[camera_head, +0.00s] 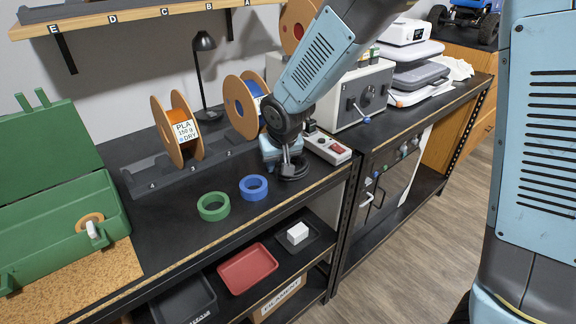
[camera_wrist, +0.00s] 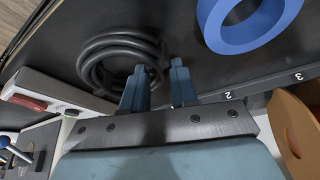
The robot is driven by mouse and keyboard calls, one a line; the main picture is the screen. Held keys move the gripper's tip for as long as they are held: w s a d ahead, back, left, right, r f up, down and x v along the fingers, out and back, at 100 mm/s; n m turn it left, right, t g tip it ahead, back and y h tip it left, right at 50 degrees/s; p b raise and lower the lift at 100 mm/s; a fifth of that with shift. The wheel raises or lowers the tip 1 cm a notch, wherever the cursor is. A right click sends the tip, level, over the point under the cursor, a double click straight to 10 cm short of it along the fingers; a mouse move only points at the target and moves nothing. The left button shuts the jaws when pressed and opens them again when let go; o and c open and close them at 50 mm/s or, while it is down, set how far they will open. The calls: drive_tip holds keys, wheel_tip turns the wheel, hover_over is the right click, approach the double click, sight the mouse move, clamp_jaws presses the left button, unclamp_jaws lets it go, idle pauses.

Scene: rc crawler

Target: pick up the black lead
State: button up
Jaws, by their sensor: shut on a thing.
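The black lead (camera_head: 296,173) lies coiled on the dark bench top, near the front edge and close to the power strip. My gripper (camera_head: 288,165) points down at the coil and partly hides it in the head view. In the wrist view the coil of the black lead (camera_wrist: 118,44) lies mostly to the left of my gripper (camera_wrist: 160,72), its right side by the fingers. My gripper is shut on the lead, with a gap between the fingertips; the exact gripped part is hard to see. The coil appears to rest on the bench.
A power strip (camera_head: 329,148) with a red switch lies just right of the coil. A blue ring (camera_head: 253,188) and a green ring (camera_head: 213,206) lie to the left. Filament spools (camera_head: 177,130) stand behind, with a lamp (camera_head: 203,75). Bare bench lies left of the green ring.

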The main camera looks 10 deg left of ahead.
clamp_jaws()
